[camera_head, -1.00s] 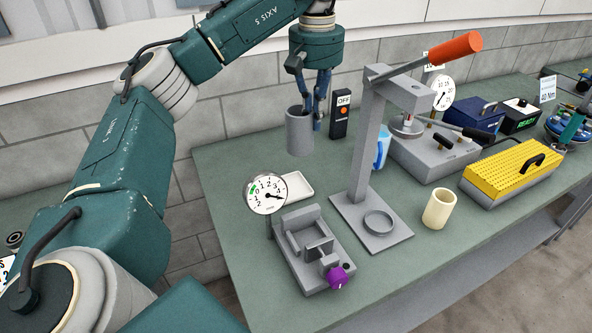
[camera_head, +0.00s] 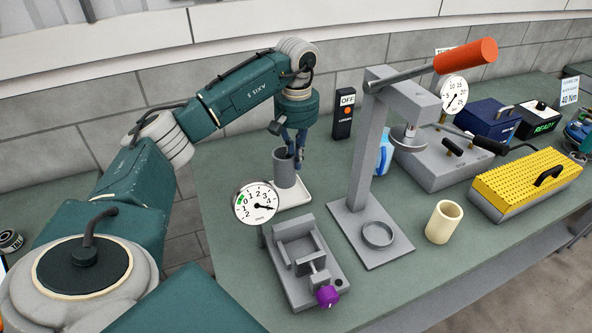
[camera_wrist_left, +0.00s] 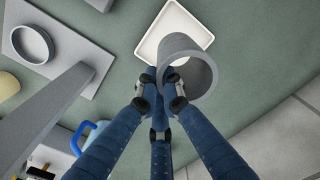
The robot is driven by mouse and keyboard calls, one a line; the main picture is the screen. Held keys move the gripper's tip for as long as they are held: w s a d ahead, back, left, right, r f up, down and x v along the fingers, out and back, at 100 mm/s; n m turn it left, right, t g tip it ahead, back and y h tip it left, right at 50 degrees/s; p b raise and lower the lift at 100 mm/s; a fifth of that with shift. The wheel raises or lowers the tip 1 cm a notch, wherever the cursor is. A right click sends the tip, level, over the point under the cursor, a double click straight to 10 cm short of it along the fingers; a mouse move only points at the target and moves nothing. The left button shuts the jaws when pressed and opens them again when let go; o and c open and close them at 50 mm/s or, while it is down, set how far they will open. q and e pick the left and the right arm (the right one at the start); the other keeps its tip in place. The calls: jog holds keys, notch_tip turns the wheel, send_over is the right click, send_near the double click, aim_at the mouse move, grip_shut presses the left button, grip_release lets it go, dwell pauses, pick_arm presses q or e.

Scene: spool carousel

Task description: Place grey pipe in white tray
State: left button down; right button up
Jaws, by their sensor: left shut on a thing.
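The grey pipe (camera_head: 285,170) is upright, an open hollow cylinder. My left gripper (camera_head: 297,156) is shut on its wall at the right side. The white tray (camera_head: 303,196) lies flat on the green bench; the pipe stands in front of part of it in the head view. In the left wrist view the tray (camera_wrist_left: 166,20) shows beyond the pipe (camera_wrist_left: 203,80), which overlaps the tray's near right part. My left fingers (camera_wrist_left: 160,84) meet at the pipe's edge there. I cannot tell whether the pipe's bottom touches the tray. My right gripper is not in view.
A dial gauge (camera_head: 257,203) and a grey vise (camera_head: 299,255) stand in front of the tray. A lever press (camera_head: 361,190) with an orange handle stands to the right, a blue jug (camera_head: 384,155) behind it. A switch box (camera_head: 343,113) stands behind. A cream cup (camera_head: 444,222) is farther right.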

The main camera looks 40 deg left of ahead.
pick_arm(q)
notch_tip(320, 180, down, 5)
jog(key=shift+r+p, duration=0.1)
jog(key=shift+p, duration=0.4)
jog(key=c, duration=2.4)
grip_release()
jog(key=shift+f, duration=0.2)
jog(key=o, duration=0.5)
jog(key=shift+d, duration=0.1)
jog(key=shift+c, duration=0.2)
jog(key=shift+r, duration=0.5)
notch_tip(320, 180, up, 12)
jog(key=b, duration=0.3)
jog(key=shift+f, duration=0.25)
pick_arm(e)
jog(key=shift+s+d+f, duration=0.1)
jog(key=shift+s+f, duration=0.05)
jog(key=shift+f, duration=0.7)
